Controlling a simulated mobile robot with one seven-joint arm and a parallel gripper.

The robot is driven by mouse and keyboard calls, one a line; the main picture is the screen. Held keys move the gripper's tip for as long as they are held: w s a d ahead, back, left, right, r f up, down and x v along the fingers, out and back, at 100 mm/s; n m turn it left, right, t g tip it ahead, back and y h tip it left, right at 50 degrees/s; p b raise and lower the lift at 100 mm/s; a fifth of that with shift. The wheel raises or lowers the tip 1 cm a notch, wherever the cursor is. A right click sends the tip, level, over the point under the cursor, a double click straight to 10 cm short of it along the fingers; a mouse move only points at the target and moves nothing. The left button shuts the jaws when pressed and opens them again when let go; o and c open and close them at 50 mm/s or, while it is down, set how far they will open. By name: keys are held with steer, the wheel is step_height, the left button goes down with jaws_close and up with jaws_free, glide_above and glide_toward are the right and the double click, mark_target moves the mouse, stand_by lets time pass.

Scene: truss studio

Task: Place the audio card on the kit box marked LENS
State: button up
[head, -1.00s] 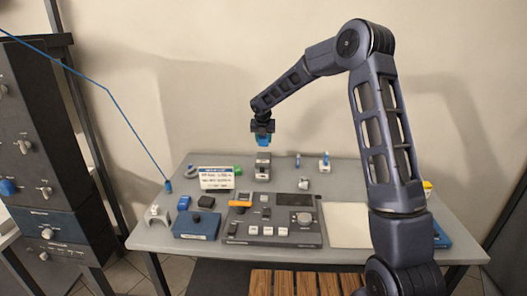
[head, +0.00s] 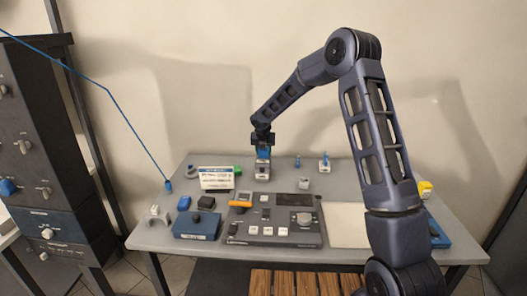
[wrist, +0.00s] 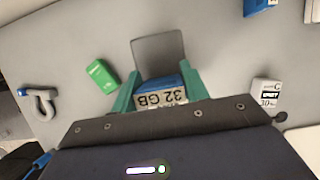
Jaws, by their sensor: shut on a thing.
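My gripper (head: 263,150) is low over a grey-white block (head: 262,172) at the back middle of the table. In the wrist view its teal fingers (wrist: 160,92) are shut on a blue card with a white label reading "32 GB" (wrist: 160,98), apparently the audio card. A grey piece (wrist: 158,52) shows just beyond the card. A blue box (head: 197,225) with a dark item on top stands at the front left; its marking is too small to read. Another blue box (head: 439,238) at the right is partly hidden by my arm. I cannot tell which is marked LENS.
A control panel (head: 272,232) fills the front middle, with a pale mat (head: 346,225) right of it. A white sign (head: 215,178) and a green block (wrist: 102,75) are left of the gripper. A small white labelled block (wrist: 265,93) is to its right. A blue cable hangs at the left.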

steer(key=o, duration=1)
steer(key=v, duration=1.2)
steer(key=s+d+r+m+h, duration=0.1)
steer(key=s+d+r+m, duration=0.7)
steer(key=d, duration=0.4)
steer(key=s+d+r+m, duration=0.5)
steer(key=s+d+m, duration=0.4)
steer(key=d, duration=0.2)
steer(key=shift+s+d+f+m+y, duration=0.15)
steer(key=shift+s+d+f+m, duration=0.15)
steer(key=shift+s+d+m, duration=2.65)
steer(key=shift+s+d+f+m+y, duration=0.3)
steer(key=shift+s+d+m, duration=1.1)
steer(key=shift+s+m, duration=3)
steer(key=shift+s+d+f+m+y, duration=0.1)
steer(key=shift+s+d+f+m, duration=0.25)
steer(key=shift+s+d+m, duration=3.35)
